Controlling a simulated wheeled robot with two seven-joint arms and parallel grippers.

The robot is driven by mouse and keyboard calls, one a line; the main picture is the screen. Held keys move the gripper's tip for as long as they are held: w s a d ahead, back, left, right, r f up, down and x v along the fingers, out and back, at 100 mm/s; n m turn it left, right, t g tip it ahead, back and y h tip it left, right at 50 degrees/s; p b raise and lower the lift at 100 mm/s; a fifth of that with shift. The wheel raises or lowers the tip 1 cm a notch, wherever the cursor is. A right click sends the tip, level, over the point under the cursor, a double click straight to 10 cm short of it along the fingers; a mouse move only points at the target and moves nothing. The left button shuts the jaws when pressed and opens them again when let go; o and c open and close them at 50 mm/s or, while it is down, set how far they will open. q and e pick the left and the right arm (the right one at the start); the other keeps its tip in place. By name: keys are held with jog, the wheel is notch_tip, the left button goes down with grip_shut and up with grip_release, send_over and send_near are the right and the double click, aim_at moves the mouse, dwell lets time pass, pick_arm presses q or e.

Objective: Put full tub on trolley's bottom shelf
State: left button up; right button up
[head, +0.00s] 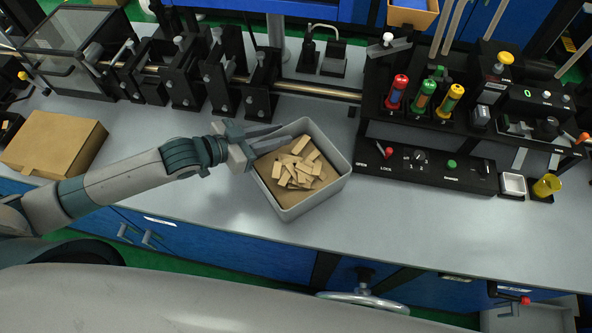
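A grey square tub (318,200) stands on the grey bench top, with a heap of tan blocks (298,165) inside it. My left gripper (287,132) is at the tub's back left side, its two fingers parted and reaching over the rim. A gap shows between the fingers. I cannot tell whether the fingers touch the tub wall. My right gripper is not in view. I cannot make out a trolley or its bottom shelf in this view.
A cardboard box (52,143) lies at the bench's left. Black roller stands (215,80) and a metal rod run along the back. A control panel (425,168), coloured cylinders and a yellow cup (547,186) are at right. The bench front (420,225) is clear right of the tub.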

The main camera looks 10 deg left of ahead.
pick_arm(q)
jog(key=shift+c, duration=0.2)
grip_shut()
dwell(1.3)
